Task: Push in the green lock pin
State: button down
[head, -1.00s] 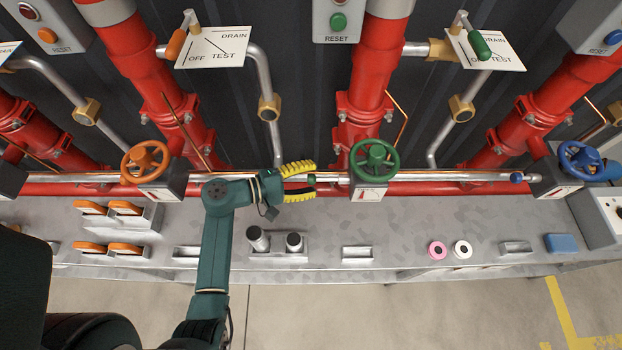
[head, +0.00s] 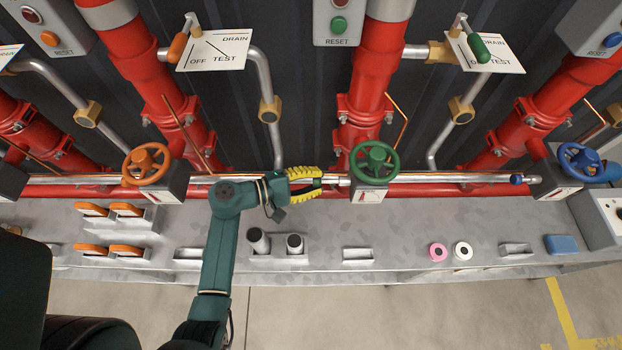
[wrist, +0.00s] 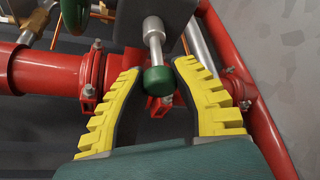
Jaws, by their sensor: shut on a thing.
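The green lock pin (wrist: 158,80) has a dark green knob on a silver shaft that runs into a grey block beneath the green handwheel (head: 374,162). My gripper (head: 320,180) reaches the pin from the left in the head view. Its yellow ribbed fingers are closed in on the knob, one on each side, in the wrist view (wrist: 158,76). In the head view the fingers hide the knob, and only a short length of shaft shows between them and the block.
Red pipes rise behind, with an orange handwheel (head: 147,163) on the left and a blue handwheel (head: 579,160) on the right. Below lies a grey bench (head: 400,225) with two cylinders in a holder (head: 277,258) and pink and white rings (head: 438,252). Much of the bench is clear.

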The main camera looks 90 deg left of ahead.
jog(key=shift+w, duration=1.1)
jog(key=shift+s+f, duration=0.1)
jog(key=c, duration=0.8)
grip_release()
jog(key=shift+w, duration=0.2)
jog(key=shift+s, duration=0.1)
jog(key=v, duration=1.2)
